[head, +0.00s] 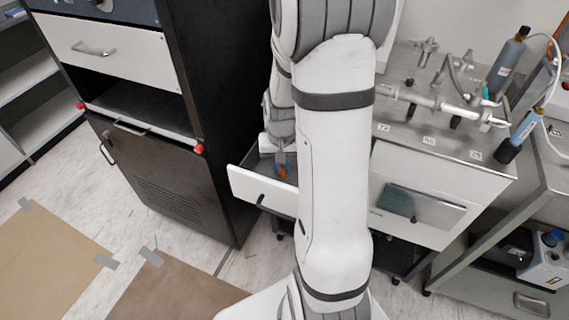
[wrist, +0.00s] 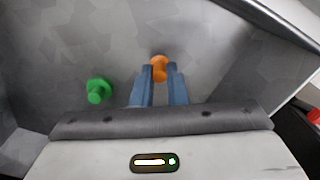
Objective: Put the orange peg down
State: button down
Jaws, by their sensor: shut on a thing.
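The orange peg (wrist: 159,66) is between the blue fingertips of my gripper (wrist: 159,82) in the wrist view, and the fingers are shut on it. Around it is the grey inside of an open drawer. I cannot tell whether the peg touches the drawer floor. In the head view my gripper (head: 281,166) is inside the open white-fronted drawer (head: 248,187), with a bit of the orange peg (head: 281,171) showing at its tip. My arm hides the right part of the drawer.
A green peg (wrist: 98,90) is in the drawer to the left of my gripper. A black cabinet (head: 215,90) stands close on the left of the drawer. A steel bench top with pipe fittings (head: 440,103) is on the right. Brown mats lie on the floor.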

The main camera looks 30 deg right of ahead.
aim_at(282, 167)
jog(key=shift+f, duration=0.25)
jog(key=c, duration=1.4)
grip_release()
jog(key=shift+r, duration=0.1)
jog(key=shift+c, duration=0.2)
notch_tip(282, 167, up, 11)
jog(key=p, duration=0.1)
jog(key=s+a+r+n+t, duration=0.2)
jog(key=s+a+r+n, duration=0.3)
jog(key=s+a, duration=0.6)
jog(key=shift+s+a+r, duration=0.15)
jog(key=shift+s+r, duration=0.25)
jog(key=shift+r, duration=0.55)
